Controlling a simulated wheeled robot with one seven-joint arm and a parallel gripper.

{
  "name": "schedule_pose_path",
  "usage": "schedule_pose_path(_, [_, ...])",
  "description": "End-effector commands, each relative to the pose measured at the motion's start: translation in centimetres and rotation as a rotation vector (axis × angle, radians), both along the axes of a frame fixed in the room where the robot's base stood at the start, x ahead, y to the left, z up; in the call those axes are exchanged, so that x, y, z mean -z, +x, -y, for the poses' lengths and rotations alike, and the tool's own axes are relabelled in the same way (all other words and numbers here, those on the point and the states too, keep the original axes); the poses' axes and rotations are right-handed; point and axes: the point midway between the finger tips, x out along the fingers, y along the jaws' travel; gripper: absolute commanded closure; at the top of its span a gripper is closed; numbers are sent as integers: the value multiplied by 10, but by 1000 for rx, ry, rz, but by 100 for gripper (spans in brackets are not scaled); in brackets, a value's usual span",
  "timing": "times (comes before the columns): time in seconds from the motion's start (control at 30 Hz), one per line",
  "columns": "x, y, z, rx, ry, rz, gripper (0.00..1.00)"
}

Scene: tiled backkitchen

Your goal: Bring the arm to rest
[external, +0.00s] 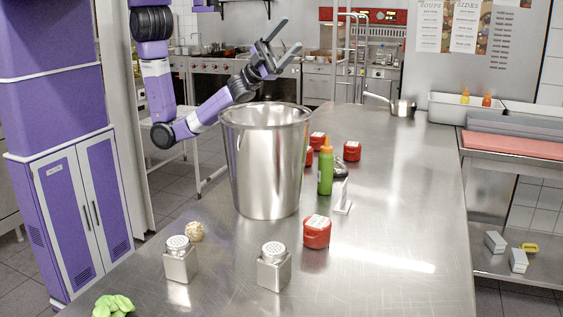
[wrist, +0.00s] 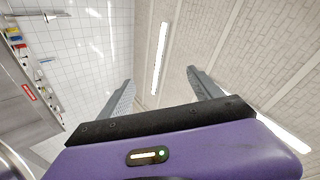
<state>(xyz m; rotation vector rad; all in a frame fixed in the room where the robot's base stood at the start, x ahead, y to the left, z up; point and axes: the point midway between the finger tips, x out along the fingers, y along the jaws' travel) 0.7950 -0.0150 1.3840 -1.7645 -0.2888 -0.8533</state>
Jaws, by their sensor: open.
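My gripper (external: 282,42) is open and empty in the external view. It is raised above and behind the rim of a large steel pot, its fingers pointing up and to the right. In the wrist view my gripper (wrist: 160,88) shows two spread fingers with nothing between them, against the ceiling. My purple and white arm hangs down on the left of the external view and bends up to the gripper, behind and left of the pot.
The steel pot (external: 265,165) stands on the steel table (external: 400,215). Near it are a green bottle (external: 326,172), a red container (external: 317,232) and two steel shakers (external: 180,260) (external: 273,267). A saucepan (external: 402,108) sits at the far end. The table's right side is mostly clear.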

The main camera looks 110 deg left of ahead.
Motion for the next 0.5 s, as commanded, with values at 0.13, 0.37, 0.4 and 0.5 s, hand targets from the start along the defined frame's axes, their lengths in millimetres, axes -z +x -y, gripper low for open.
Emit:
schedule_pose_path(0.13, [38, -24, -81, -37, -9, -84, 26])
schedule_pose_path(0.37, [100, -84, -148, -27, -105, -228, 26])
schedule_pose_path(0.4, [111, -93, -149, -13, -131, -250, 26])
schedule_pose_path(0.5, [137, -114, -144, 24, -204, -305, 26])
